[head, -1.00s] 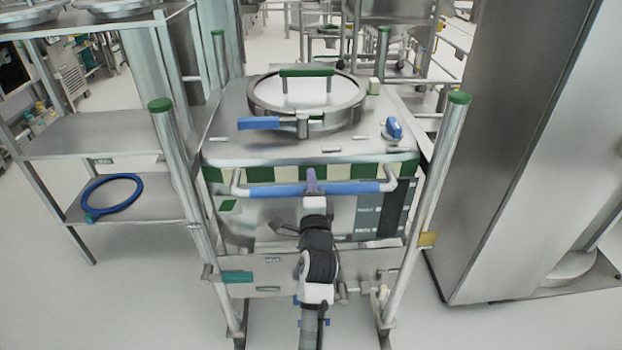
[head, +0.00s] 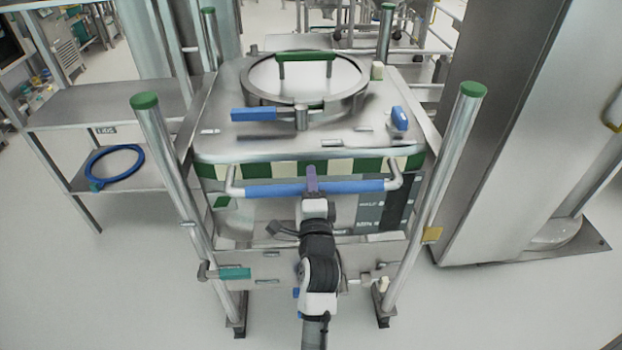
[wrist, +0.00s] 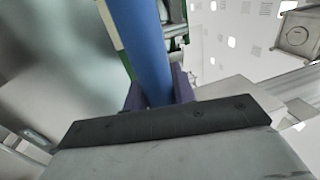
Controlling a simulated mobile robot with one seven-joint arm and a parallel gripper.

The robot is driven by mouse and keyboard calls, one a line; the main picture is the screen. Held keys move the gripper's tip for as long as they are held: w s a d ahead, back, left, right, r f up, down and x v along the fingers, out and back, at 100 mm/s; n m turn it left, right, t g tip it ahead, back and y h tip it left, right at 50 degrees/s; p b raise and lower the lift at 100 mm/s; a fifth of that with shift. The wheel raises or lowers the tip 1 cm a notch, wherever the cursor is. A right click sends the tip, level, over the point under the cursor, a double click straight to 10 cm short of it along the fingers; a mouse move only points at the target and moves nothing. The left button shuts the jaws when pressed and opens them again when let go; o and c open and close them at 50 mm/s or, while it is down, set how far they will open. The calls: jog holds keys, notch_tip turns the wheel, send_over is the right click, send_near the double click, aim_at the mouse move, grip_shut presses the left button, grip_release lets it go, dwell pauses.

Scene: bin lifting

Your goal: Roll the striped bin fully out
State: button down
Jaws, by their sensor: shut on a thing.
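The striped bin (head: 230,145) is a steel box with a green and cream band along its upper front edge and a round lid on top. It stands inside a steel frame with green-capped posts (head: 457,150). A blue handle bar (head: 352,187) runs across its front, and it also shows in the wrist view (wrist: 143,45). My gripper (head: 312,182) is shut on the handle bar near its middle. In the wrist view its purple fingers (wrist: 158,92) sit on either side of the bar. The bin's underside is hidden behind the frame's lower crossbar and my arm.
A steel shelf unit (head: 110,107) with a blue ring (head: 117,167) stands at the left. A tall steel cabinet (head: 520,130) stands close at the right. The pale floor (head: 110,290) is clear at the front left. Other steel frames stand behind.

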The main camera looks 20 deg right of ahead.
jog(key=shift+r, duration=0.1)
jog(key=c, duration=1.2)
grip_release()
jog(key=shift+o, duration=0.2)
